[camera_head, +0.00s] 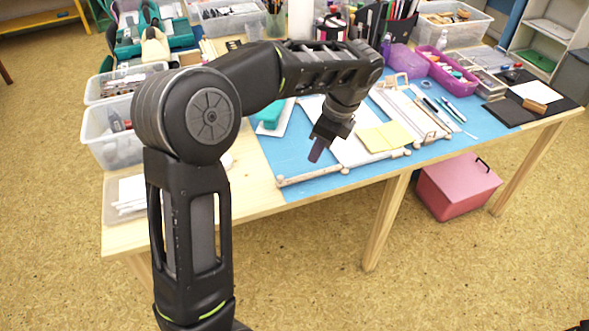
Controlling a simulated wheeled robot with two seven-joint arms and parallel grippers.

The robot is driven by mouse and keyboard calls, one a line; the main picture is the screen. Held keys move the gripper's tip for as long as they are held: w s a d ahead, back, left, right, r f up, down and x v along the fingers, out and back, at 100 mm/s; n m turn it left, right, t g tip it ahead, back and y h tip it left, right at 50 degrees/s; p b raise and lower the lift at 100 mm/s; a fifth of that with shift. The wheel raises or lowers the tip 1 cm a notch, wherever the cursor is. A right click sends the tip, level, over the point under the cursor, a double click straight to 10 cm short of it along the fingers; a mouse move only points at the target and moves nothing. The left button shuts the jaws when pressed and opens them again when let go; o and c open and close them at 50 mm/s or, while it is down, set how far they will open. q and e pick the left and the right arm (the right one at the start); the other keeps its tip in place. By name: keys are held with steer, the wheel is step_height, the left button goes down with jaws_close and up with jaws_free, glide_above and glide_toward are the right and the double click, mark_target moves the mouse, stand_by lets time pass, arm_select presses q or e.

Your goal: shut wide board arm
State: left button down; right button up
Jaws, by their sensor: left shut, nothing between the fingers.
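My left arm comes in from the left across the table. Its gripper (317,152) is shut and empty, pointing down above the blue mat near the table's front edge. A long pale bar (312,176) with rounded knobs lies along the front of the mat, just below and in front of the fingertips; it looks like a board arm. The white board (349,150) lies behind it, partly hidden by my gripper. I cannot tell whether the bar joins the board or whether the fingers touch anything. My right gripper does not show clearly.
Yellow paper (386,137) lies on the board. Another pale framed board (410,114) is to the right, with pens beyond it. Clear bins (108,152) crowd the left side, and a purple basket (447,74) stands at the back. A pink box (457,187) sits on the floor.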

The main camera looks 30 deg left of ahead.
arm_select(q)
glide_toward(285, 184)
steer(key=d+f, duration=0.1)
steer(key=f, duration=0.1)
steer(key=d+f, duration=0.1)
steer(key=f, duration=0.1)
steer(key=shift+w+d, duration=0.1)
steer(key=shift+d, duration=0.2)
steer(key=a, duration=0.2)
steer(key=shift+a+f, duration=0.15)
steer(key=shift+a, duration=0.1)
steer(key=shift+s+a+f, duration=0.2)
steer(key=shift+s+a, duration=0.05)
steer(key=shift+a, duration=0.45)
steer(key=shift+a+p, duration=0.1)
steer(key=shift+p, duration=0.25)
